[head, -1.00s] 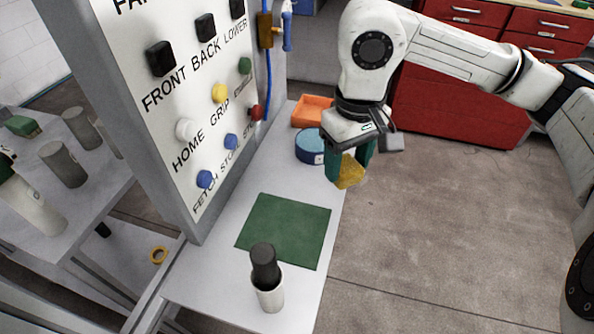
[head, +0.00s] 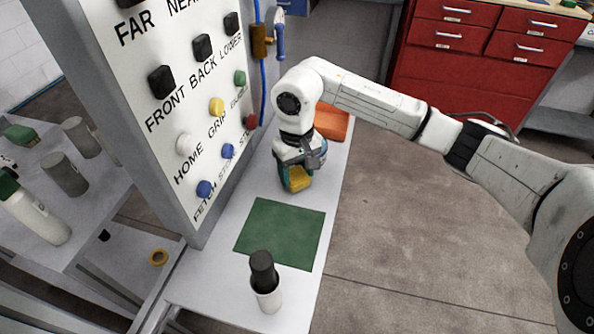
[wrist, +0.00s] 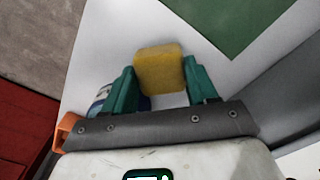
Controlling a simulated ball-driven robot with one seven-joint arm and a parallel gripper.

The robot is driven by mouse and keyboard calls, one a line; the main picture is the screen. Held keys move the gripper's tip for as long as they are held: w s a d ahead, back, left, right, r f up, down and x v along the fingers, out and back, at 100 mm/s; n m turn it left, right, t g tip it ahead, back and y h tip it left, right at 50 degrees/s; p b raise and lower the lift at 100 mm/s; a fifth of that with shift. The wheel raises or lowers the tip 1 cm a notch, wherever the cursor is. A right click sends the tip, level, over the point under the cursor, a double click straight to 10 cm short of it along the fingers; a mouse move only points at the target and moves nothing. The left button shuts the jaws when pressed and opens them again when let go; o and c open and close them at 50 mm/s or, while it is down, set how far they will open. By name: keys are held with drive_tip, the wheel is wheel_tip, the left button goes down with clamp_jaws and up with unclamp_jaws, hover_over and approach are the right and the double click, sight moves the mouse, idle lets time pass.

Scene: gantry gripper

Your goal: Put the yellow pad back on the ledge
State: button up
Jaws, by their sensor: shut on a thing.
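The yellow pad (head: 297,180) is between the green fingers of my gripper (head: 291,177), which is shut on it. It also shows in the wrist view as a yellow block (wrist: 159,69) between the two fingertips (wrist: 159,80). In the head view my gripper is over the white ledge (head: 226,246), just behind the green mat (head: 281,232). I cannot tell whether the pad touches the ledge.
A white cup with a dark item (head: 264,284) stands at the ledge's near end. An orange bin (head: 331,122) is at the far end. A blue round container (wrist: 103,97) is partly hidden beside my gripper. The button panel (head: 196,115) rises at the left.

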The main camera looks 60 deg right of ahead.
sight(297, 175)
drive_tip(key=shift+f, duration=0.5)
drive_tip(key=shift+f+b, duration=0.25)
drive_tip(key=shift+b, duration=0.05)
drive_tip(key=o, duration=1)
drive_tip(key=shift+r, duration=0.1)
drive_tip(key=shift+r, duration=0.1)
drive_tip(key=shift+r+p, duration=0.25)
drive_tip(key=shift+p, duration=0.15)
wheel_tip(297, 175, up, 12)
drive_tip(key=shift+f+b, duration=0.2)
drive_tip(key=shift+b, duration=0.75)
